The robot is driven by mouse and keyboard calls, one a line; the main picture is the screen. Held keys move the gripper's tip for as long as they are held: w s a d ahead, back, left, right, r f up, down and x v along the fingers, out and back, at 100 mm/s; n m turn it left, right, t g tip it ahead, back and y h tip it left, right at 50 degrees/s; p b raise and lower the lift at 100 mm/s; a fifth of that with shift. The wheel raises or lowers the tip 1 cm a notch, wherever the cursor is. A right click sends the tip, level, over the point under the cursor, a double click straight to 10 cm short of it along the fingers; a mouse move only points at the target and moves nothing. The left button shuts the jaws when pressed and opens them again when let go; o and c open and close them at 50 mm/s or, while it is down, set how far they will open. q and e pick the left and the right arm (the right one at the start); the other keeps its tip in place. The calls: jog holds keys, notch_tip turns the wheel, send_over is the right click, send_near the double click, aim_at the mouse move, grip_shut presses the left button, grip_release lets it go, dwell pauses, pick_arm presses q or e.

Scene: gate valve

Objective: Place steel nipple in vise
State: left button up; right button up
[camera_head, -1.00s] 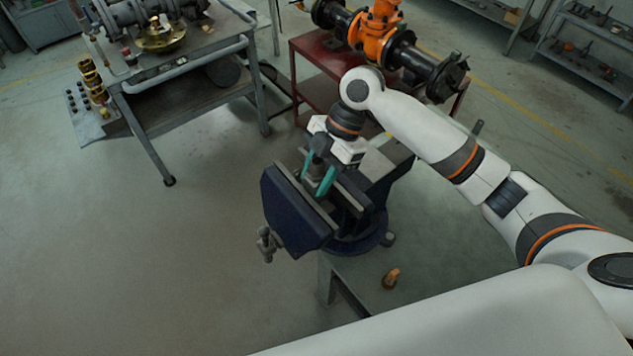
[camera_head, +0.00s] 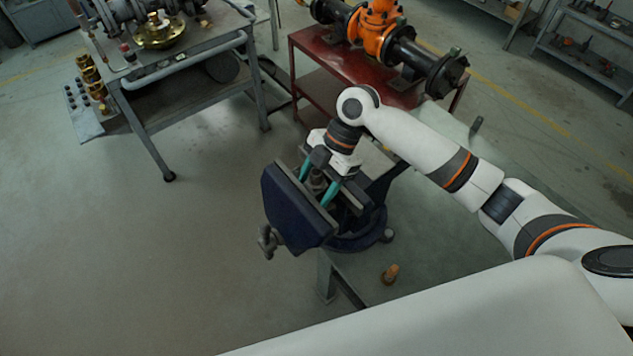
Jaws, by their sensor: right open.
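The blue vise (camera_head: 292,212) is mounted at the corner of a grey bench, its jaws apart. The steel nipple (camera_head: 317,181) is a small grey piece in the gap between the jaws, partly hidden by my fingers and the jaw. My right gripper (camera_head: 316,190) is over the vise, its two teal fingers spread on either side of the nipple. It is open and points down into the jaw gap. My left gripper is not in view.
A small brass-coloured piece (camera_head: 390,274) stands on the bench (camera_head: 425,245) right of the vise. Behind is a red table (camera_head: 321,60) with an orange valve (camera_head: 377,22). Another workbench (camera_head: 178,78) with brass parts stands at the upper left. The floor between is clear.

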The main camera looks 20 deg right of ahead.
jog(key=b+v, duration=0.3)
jog(key=v, duration=0.8)
jog(key=shift+w+f+b, duration=0.1)
jog(key=shift+b, duration=0.3)
jog(key=shift+d+r, duration=0.25)
jog(key=shift+r, duration=0.3)
